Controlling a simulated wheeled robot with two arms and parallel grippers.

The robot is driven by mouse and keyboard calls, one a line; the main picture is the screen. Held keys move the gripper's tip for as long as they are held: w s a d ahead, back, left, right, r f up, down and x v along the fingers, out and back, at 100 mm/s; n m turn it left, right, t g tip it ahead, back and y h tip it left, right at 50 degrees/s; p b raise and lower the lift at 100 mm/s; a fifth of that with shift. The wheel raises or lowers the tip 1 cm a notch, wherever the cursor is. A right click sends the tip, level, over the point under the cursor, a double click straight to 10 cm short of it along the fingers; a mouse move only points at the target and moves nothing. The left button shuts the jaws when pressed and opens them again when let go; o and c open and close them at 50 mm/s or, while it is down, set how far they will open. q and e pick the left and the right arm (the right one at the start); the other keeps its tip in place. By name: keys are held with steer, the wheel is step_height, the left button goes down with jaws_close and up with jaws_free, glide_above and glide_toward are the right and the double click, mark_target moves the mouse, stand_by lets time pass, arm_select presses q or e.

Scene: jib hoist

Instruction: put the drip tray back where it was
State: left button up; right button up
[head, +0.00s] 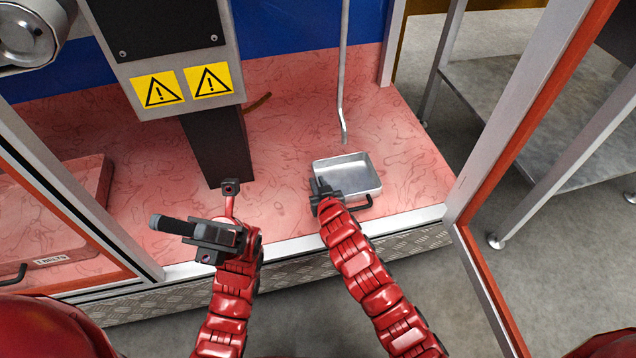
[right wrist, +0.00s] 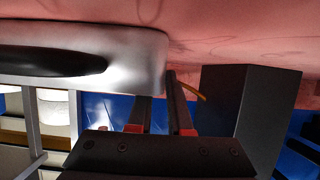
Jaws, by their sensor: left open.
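The drip tray (head: 362,170) is a shallow silver metal pan with a black handle (head: 357,203) on its front side. It is level at the front right of the pink platform; I cannot tell if it rests on it or is slightly raised. My right gripper (head: 322,190) is at its front left corner. In the right wrist view the tray (right wrist: 150,50) fills the upper left, and its corner hides part of one finger of my right gripper (right wrist: 162,105). Whether the fingers grip its wall is unclear. My left gripper (head: 165,226) is open and empty, left of the tray, near the front edge.
A dark post (head: 216,148) with a warning-sign box (head: 180,85) stands left of the tray. A grey rod (head: 343,70) hangs behind the tray. Frame posts flank the opening, with an orange-edged door frame (head: 545,120) at right. The pink platform (head: 400,140) is clear right of the tray.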

steer(key=shift+o, duration=0.8)
